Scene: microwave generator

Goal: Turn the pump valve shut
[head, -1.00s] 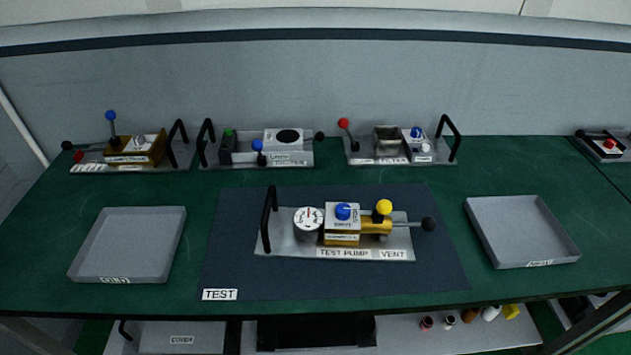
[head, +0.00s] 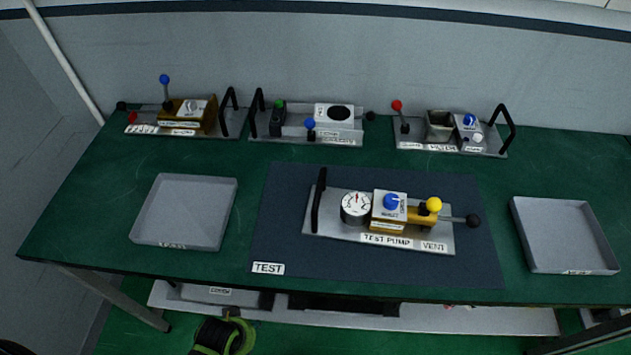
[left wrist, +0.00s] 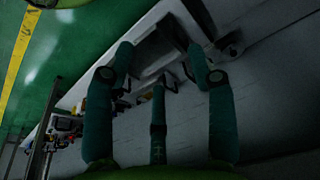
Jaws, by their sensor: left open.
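The test pump (head: 338,227) stands on the dark test mat (head: 285,250) in the head view. It has a white-faced gauge (head: 356,207), a blue knob (head: 391,202) on a labelled white block, a yellow ball knob (head: 433,204) near the VENT label, and a rod with a black ball end (head: 473,221) at right. The lettering by the blue knob is too small to read surely. My left gripper (left wrist: 158,60) shows in the left wrist view with its teal fingers spread and nothing between them. It is away from the pump. My right gripper is not in view.
Grey trays (head: 143,235) and (head: 522,262) flank the mat. Several fixtures with levers and black handles line the table's back, including one with a red lever (head: 397,105). A low shelf (head: 420,314) runs below the front edge. Green tabletop is clear around the mat.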

